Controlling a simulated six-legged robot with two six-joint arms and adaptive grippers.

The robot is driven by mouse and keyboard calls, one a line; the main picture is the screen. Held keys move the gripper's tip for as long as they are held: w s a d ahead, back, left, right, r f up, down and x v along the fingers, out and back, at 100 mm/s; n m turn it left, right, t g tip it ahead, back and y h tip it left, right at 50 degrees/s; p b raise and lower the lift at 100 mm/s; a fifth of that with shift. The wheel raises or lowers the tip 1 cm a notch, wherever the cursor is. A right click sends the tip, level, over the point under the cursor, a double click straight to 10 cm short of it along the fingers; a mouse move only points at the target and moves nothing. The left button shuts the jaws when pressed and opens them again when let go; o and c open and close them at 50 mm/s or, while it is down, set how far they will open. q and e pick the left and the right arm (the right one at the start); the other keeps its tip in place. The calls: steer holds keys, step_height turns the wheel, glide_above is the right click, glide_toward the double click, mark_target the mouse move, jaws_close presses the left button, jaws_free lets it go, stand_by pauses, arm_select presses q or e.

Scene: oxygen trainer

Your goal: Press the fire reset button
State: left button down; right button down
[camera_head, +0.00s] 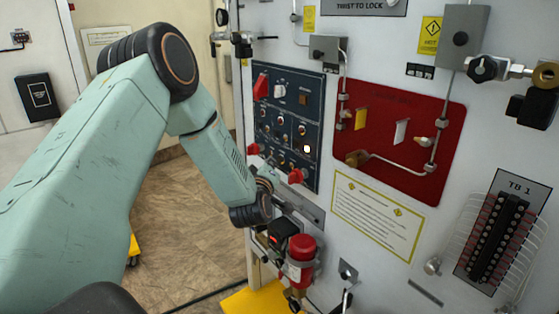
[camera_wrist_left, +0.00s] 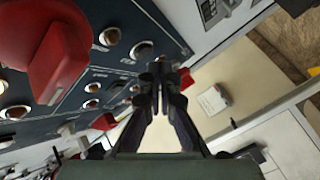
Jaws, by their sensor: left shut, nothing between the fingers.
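The dark blue control panel (camera_head: 288,120) on the white cabinet carries knobs, small round buttons and one lit button (camera_head: 306,148). I cannot read which control is the fire reset button. My left gripper (camera_head: 267,181) is at the panel's lower edge, mostly hidden by its own wrist. In the left wrist view my left gripper (camera_wrist_left: 160,78) is shut and empty, its tips pointing past the panel (camera_wrist_left: 100,72). A large red knob (camera_wrist_left: 62,62) is close by on the left, with round buttons (camera_wrist_left: 142,50) between. Contact cannot be told. My right gripper is not in view.
A red cylinder (camera_head: 300,262) stands below the panel near my left wrist. A red board with pipes (camera_head: 395,140) and a terminal block (camera_head: 497,238) are to the right. Open tiled floor (camera_head: 185,220) lies left of the cabinet.

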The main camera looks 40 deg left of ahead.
arm_select(q)
steer(key=shift+s+d+r, duration=0.1)
steer(key=shift+w+b, duration=0.3)
steer(key=shift+w, duration=0.2)
steer(key=shift+w+d, duration=0.15)
steer(key=shift+w, duration=0.2)
stand_by(0.8)
steer(key=shift+s, duration=0.15)
steer(key=shift+s+a+p, duration=0.25)
steer(key=shift+s+p, duration=0.05)
steer(key=shift+s, duration=0.35)
